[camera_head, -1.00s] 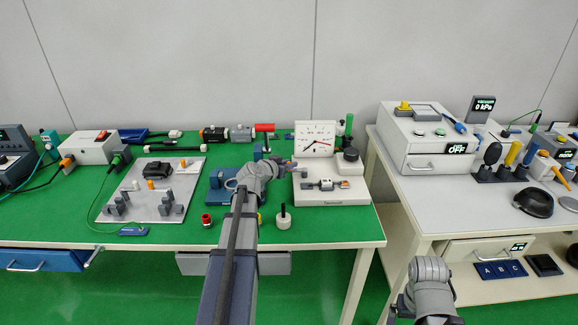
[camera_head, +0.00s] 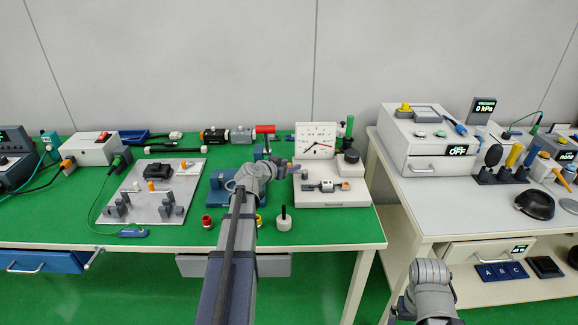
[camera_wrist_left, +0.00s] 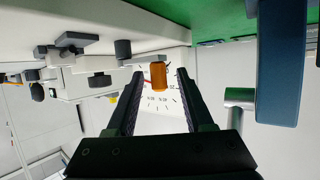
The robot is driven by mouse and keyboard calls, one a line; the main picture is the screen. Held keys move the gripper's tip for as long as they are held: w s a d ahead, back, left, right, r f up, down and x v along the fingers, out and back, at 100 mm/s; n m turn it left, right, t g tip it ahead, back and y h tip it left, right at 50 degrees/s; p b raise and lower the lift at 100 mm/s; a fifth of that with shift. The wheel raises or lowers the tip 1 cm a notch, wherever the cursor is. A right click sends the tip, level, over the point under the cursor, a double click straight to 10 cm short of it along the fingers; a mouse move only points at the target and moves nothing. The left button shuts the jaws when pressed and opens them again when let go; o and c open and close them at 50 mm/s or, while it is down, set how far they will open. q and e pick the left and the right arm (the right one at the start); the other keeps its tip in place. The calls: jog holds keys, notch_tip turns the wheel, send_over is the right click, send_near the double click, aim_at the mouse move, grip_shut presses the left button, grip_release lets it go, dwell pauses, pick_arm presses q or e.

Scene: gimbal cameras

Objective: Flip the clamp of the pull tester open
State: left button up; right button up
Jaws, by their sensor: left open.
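The pull tester has a pale base (camera_head: 332,198) and an upright white dial gauge (camera_head: 317,138) at its back, on the green bench. A small terminal specimen (camera_head: 326,186) lies across grey holders on the base. My left gripper (camera_head: 292,167) is at the base's left edge, in front of the dial. In the left wrist view, my left gripper (camera_wrist_left: 160,82) is open. An orange cylindrical knob (camera_wrist_left: 159,76) lies between its fingers with gaps on both sides, and the dial shows behind it. The clamp's hinge is not clear. My right gripper is out of view.
A blue fixture (camera_head: 220,188) stands just left of the tester, partly behind my left arm. A black cylindrical weight (camera_head: 348,162) sits at the base's back right.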

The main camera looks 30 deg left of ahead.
pick_arm(q)
jog(key=p+v, duration=0.2)
jog(key=v, duration=0.5)
jog(key=shift+s+p, duration=0.4)
jog(key=shift+r, duration=0.1)
jog(key=s+d+f+m+g+h+p, duration=0.1)
jog(key=d+g+p, duration=0.1)
jog(key=d, duration=0.6)
jog(key=s+d+f+m+g+h+p, duration=0.1)
jog(key=s+d+g+p, duration=0.1)
jog(key=d, duration=0.7)
jog(key=s+d+m+g+h+p, duration=0.1)
jog(key=d+g+p, duration=0.1)
jog(key=d, duration=0.7)
jog(key=shift+s+d+f+g+h, duration=0.1)
jog(key=shift+s+f+g+h, duration=0.1)
jog(key=shift+f+g+h, duration=0.25)
jog(key=s+d+g+y+p, duration=0.3)
jog(key=s+d, duration=0.3)
jog(key=s, duration=0.2)
jog(key=s+d+r+g+y+p, duration=0.1)
jog(key=s+d+g+y+p, duration=0.2)
jog(key=s+d, duration=0.3)
jog(key=s+g, duration=0.1)
jog(key=s, duration=0.2)
